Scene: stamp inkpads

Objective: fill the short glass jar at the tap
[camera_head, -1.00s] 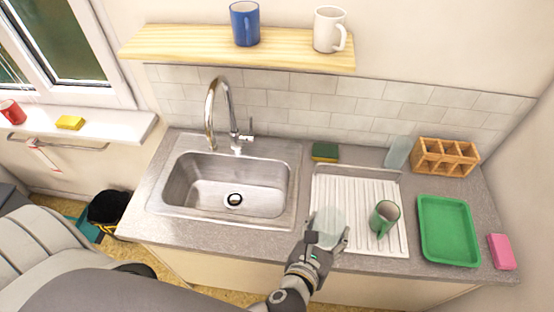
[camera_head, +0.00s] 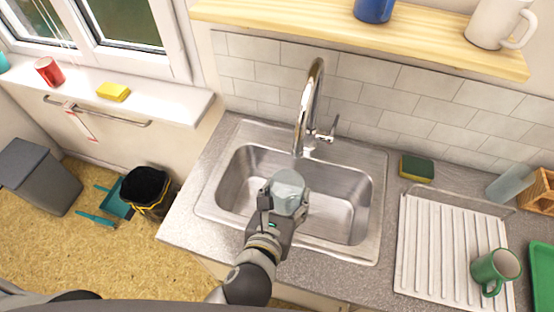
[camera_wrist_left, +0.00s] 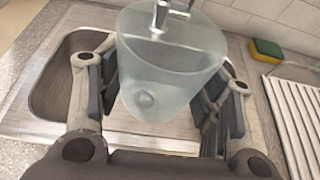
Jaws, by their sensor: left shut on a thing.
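My left gripper (camera_head: 283,205) is shut on the short glass jar (camera_head: 288,185) and holds it over the sink (camera_head: 345,215). In the left wrist view the clear jar (camera_wrist_left: 170,75) sits between the two fingers (camera_wrist_left: 160,95), and looks empty. The chrome tap (camera_head: 313,95) stands behind the sink, with its spout above and beyond the jar in the head view. The tap's lever (camera_head: 333,128) is on its right side. I see no water running. My right gripper is not in view.
A drying rack (camera_head: 440,250) with a green mug (camera_head: 495,270) is right of the sink. A sponge (camera_head: 417,168) and a glass (camera_head: 510,183) stand behind it. A shelf (camera_head: 400,35) with mugs hangs above. A bin (camera_head: 148,192) is on the floor at left.

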